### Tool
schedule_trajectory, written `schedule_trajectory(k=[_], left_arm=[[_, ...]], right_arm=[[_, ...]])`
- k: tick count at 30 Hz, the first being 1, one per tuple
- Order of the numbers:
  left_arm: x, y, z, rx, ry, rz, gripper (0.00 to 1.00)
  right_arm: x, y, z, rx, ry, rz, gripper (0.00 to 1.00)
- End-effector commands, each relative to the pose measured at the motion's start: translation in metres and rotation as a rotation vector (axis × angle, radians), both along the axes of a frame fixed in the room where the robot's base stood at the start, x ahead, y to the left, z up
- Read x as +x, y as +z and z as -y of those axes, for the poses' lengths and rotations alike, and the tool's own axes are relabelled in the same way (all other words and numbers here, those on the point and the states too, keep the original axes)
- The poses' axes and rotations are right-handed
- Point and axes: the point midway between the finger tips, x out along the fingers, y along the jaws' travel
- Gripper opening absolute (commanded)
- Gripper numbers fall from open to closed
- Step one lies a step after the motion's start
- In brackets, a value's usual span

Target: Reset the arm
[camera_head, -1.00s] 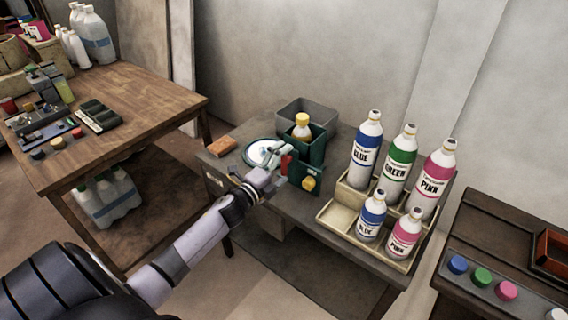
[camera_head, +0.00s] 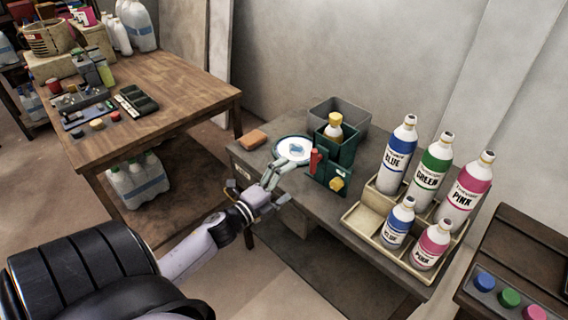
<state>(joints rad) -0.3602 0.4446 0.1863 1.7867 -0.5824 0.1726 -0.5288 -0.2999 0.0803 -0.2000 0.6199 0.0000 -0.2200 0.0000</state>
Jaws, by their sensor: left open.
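My left arm comes in from the lower left, and its gripper (camera_head: 281,172) is open and seems empty. A dark green box (camera_head: 331,174) with a red lever (camera_head: 315,161) and a yellow knob (camera_head: 337,184) stands to the right of the gripper. A yellow-capped bottle (camera_head: 333,131) stands in the green holder. My right gripper is not in view.
An orange block (camera_head: 252,139) lies left of the dish. A beige rack (camera_head: 371,222) holds blue, green and pink bottles at the right. A grey bin (camera_head: 350,113) stands behind. A wooden table (camera_head: 180,85) with trays is at the left.

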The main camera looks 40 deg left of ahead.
Motion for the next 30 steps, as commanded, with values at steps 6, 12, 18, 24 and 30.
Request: schedule_trajectory(k=[6,12,18,24,30], left_arm=[[-0.013,0.001,-0.001,0.001,0.001,0.001,1.0],[-0.013,0.001,-0.001,0.001,0.001,0.001,1.0],[-0.013,0.0,-0.001,0.001,0.001,0.0,1.0],[-0.013,-0.005,-0.002,-0.009,0.006,-0.01,1.0],[-0.026,-0.087,-0.012,-0.192,0.098,-0.169,1.0]], right_arm=[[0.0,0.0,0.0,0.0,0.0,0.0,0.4],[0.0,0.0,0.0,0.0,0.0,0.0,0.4],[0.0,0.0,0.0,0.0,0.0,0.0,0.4],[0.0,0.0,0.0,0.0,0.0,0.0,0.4],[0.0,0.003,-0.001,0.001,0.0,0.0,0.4]])
